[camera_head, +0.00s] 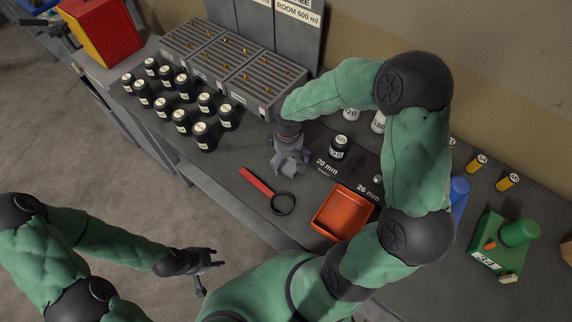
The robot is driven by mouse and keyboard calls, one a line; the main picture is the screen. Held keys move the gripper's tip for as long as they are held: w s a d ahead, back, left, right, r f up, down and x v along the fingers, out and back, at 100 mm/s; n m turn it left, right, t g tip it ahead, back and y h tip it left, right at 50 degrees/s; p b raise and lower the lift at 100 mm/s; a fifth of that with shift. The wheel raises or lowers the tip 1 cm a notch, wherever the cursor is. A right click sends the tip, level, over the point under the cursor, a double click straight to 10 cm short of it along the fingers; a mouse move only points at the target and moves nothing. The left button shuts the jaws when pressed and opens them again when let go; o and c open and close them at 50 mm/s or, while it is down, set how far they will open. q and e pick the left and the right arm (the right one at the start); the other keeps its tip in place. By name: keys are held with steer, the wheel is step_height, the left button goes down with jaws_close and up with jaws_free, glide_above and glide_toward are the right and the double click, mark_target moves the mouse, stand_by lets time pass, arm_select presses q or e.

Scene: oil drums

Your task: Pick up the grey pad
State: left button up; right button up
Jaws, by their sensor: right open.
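I cannot clearly make out a separate grey pad. A dark grey patch (348,178) marked "20 mm" and "26 mm" lies on the bench by the orange tray, and I cannot tell if it is the pad. My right gripper (291,166) is open and points down over the bench, left of this patch. Its fingers hide the bench surface under them. My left gripper (210,273) is open and empty, over the floor in front of the bench.
A red-handled magnifier (257,182) and an orange tray (341,212) lie near the front edge. Several black jars (202,137) stand at the left before grey ribbed blocks (235,66). A black jar (339,147) stands right of my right gripper. A green device (505,245) is at the right.

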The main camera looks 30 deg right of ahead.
mark_target(289, 161)
steer(key=shift+f, duration=0.15)
steer(key=shift+c, duration=0.3)
steer(key=c, duration=0.9)
steer(key=shift+r, duration=0.5)
steer(key=r, duration=0.1)
steer(key=r+p, duration=0.1)
steer(key=r, duration=0.1)
steer(key=shift+s+a+r, duration=0.1)
steer(key=shift+s, duration=0.25)
steer(key=s+r, duration=0.1)
steer(key=s+r+p, duration=0.1)
steer(key=r, duration=0.1)
steer(key=s+r, duration=0.2)
steer(key=shift+s+a+r, duration=0.1)
steer(key=shift+a, duration=0.3)
steer(key=shift+s+a+r+p, duration=0.3)
steer(key=shift+s+r, duration=0.3)
steer(key=shift+s, duration=0.9)
steer(key=shift+s+a+r+p, duration=0.3)
steer(key=shift+s+r, duration=0.3)
steer(key=shift+s, duration=0.9)
steer(key=shift+s+a+r+p, duration=0.3)
steer(key=shift+s+r, duration=0.3)
steer(key=shift+s, duration=0.9)
